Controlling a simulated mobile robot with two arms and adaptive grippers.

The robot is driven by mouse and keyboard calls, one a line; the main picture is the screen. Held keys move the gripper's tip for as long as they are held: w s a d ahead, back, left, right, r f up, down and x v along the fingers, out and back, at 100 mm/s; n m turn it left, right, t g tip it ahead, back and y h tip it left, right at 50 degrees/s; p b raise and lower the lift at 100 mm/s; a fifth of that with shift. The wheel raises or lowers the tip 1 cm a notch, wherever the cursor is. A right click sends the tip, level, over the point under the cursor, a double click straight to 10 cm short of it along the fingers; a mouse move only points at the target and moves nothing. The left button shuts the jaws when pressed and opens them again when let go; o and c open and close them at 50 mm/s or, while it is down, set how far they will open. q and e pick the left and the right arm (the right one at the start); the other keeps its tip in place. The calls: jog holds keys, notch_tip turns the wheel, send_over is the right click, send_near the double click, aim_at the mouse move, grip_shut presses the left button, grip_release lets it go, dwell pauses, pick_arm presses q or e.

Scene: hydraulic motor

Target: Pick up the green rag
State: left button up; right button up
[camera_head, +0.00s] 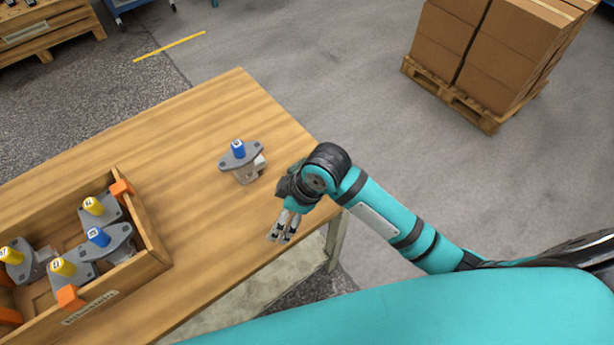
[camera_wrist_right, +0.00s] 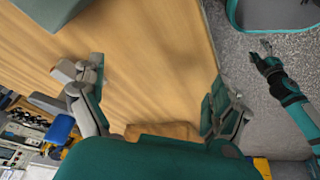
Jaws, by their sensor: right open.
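I see no green rag in either view. My right gripper (camera_head: 283,236) is over the table's front edge, just below and to the right of a grey hydraulic motor with a blue cap (camera_head: 240,160). It is open. In the right wrist view its two grey and teal finger parts stand wide apart (camera_wrist_right: 155,105), with bare wood between them. My left gripper does not show in the head view. A teal arm with a small dark gripper at the right of the wrist view (camera_wrist_right: 267,62) looks like my left one; its jaws are too small to read.
A wooden crate (camera_head: 150,232) with orange corners holds several grey motors with yellow and blue caps at the table's left. The wooden table (camera_head: 215,112) is bare around the lone motor. Cardboard boxes (camera_head: 490,50) stand on a pallet behind, across open grey floor.

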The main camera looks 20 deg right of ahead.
jog(key=w+d+r+n+g+h, duration=0.2)
jog(key=w+d+r+n+h, duration=0.2)
jog(key=w+d+r+n, duration=0.65)
jog(key=shift+m, duration=0.75)
jog(key=f, duration=0.3)
jog(key=a+f, duration=0.1)
jog(key=f, duration=0.5)
jog(key=shift+a+f, duration=0.2)
jog(key=shift+f, duration=0.05)
jog(key=shift+s+a+f, duration=0.1)
jog(key=shift+a+f, duration=0.05)
jog(key=shift+f, duration=2.6)
jog(key=c, duration=0.8)
jog(key=shift+r, duration=0.15)
